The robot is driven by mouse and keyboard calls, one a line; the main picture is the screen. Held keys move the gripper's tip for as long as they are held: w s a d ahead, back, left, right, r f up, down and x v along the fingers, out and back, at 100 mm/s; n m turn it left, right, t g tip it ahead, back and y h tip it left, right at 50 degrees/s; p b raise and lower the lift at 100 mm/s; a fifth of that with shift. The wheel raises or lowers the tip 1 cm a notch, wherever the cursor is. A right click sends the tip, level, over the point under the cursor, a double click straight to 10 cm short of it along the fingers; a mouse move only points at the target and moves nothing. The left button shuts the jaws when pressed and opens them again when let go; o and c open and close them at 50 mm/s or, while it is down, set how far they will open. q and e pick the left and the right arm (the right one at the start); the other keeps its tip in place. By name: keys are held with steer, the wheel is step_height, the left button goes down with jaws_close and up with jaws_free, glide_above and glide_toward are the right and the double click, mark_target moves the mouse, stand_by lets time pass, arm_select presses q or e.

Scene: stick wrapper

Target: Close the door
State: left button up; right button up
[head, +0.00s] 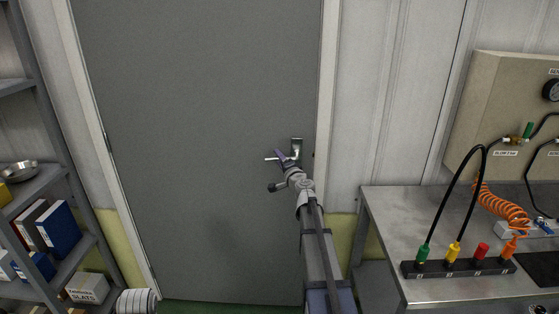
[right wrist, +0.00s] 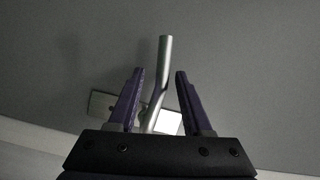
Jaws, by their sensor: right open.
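The grey door (head: 200,110) fills the middle of the head view. Its right edge lies close along the white frame (head: 329,90); I cannot tell whether it is latched. In the right wrist view the handle (right wrist: 165,55) runs between the two fingers of the gripper (right wrist: 158,85), with gaps on both sides. My left gripper is not in view.
A grey shelf (head: 58,175) with binders (head: 58,228) and a metal bowl (head: 19,171) stands at the left. A metal workbench (head: 405,212) with a hose panel (head: 490,100) and a black connector strip (head: 460,267) stands at the right. Green floor shows below the door.

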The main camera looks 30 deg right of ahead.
steer(key=shift+w, duration=0.15)
jaws_close()
steer(key=shift+d, duration=0.1)
stand_by(1.3)
